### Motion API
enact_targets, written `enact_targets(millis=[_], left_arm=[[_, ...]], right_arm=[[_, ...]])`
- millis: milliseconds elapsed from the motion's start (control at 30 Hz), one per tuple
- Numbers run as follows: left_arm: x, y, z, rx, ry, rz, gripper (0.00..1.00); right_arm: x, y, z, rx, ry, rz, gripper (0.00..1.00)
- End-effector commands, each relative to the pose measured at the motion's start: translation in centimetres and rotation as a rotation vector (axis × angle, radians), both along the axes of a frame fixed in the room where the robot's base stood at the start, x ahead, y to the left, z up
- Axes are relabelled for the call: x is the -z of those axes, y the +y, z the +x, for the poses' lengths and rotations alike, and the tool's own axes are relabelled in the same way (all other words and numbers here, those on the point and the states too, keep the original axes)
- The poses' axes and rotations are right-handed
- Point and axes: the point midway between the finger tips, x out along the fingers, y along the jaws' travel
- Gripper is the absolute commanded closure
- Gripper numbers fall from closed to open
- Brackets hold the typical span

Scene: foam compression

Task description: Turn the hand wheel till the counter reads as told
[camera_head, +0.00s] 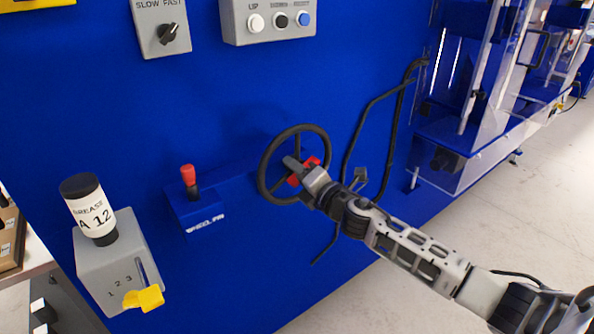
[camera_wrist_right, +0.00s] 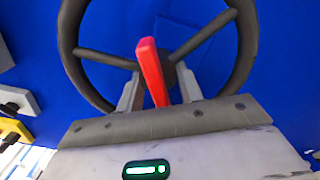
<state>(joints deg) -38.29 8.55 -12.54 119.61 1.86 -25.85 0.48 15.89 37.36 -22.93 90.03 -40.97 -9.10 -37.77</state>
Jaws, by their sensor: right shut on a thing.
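A red bar (camera_head: 312,161) lies across the wheel's middle. My right gripper (camera_head: 300,170) is shut on this red bar, which stands between the two fingers in the right wrist view (camera_wrist_right: 150,65). The wheel's hub is partly hidden behind the bar. I cannot make out a counter in either view. My left gripper is not in view.
A red-knobbed lever (camera_head: 188,174) on a small blue box is left of the wheel. A grey box (camera_head: 95,250) with a grease bottle (camera_head: 88,205) and yellow lever (camera_head: 145,298) is at lower left. A speed switch (camera_head: 168,34) and buttons (camera_head: 280,20) sit above. Black cables (camera_head: 352,130) run right of the wheel.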

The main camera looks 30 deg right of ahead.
Motion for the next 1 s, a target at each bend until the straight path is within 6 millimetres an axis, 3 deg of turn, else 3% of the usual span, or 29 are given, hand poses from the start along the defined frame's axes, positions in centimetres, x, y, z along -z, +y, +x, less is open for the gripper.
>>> enact_targets(millis=[600,1000], left_arm=[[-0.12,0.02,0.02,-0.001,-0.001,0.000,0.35],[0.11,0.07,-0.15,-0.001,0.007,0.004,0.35]], right_arm=[[0.42,-0.33,0.02,-0.001,-0.089,-0.566,1.00],[0.49,-0.54,0.07,-0.001,-0.125,-0.791,1.00]])
